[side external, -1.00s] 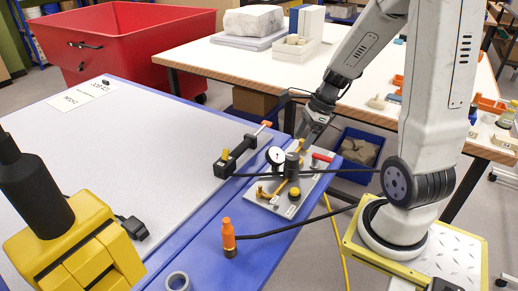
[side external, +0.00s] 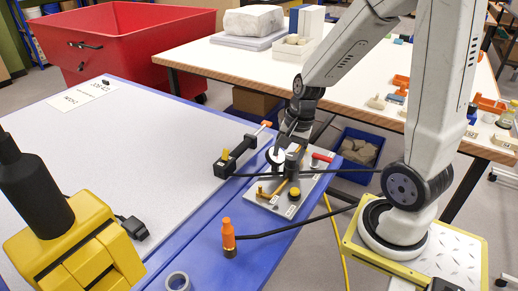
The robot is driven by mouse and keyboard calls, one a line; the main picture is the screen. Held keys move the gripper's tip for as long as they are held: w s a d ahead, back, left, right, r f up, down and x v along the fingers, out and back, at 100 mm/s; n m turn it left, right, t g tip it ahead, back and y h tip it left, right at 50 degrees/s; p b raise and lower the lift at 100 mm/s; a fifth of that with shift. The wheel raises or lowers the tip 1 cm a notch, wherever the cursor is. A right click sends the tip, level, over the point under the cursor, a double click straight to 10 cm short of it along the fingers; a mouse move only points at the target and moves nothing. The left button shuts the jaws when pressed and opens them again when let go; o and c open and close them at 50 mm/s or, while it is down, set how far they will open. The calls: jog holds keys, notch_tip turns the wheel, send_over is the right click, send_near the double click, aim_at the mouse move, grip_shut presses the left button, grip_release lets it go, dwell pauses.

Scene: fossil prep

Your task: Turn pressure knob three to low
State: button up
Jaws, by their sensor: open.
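A pale grey regulator panel (side external: 268,202) lies on the blue table edge. It carries a round white gauge (side external: 274,156), a dark upright cylinder (side external: 293,172), a brass tap and a red-handled part (side external: 322,157). I cannot tell which part is pressure knob three, and its markings are too small to read. My gripper (side external: 291,146) points down over the back of the panel, close above the gauge and cylinder. It is open; its fingertips are partly lost against the dark parts, and I cannot tell if they touch anything.
A black clamp-like tool (side external: 236,153) with an orange tip lies left of the panel. An orange-topped bottle-shaped fitting (side external: 229,238) and a grey tape ring (side external: 177,281) stand in front. Black hoses cross right of the panel. The grey tabletop (side external: 120,150) is mostly clear.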

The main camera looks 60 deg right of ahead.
jog(key=w+a+r+n, duration=0.1)
jog(key=a+r+n, duration=0.1)
jog(key=a+n, duration=0.4)
jog(key=a+r+n+g+h, duration=0.1)
jog(key=a+r+n, duration=0.2)
jog(key=a, duration=1.4)
jog(key=shift+w+r+n, duration=0.35)
jog(key=shift+n, duration=1.95)
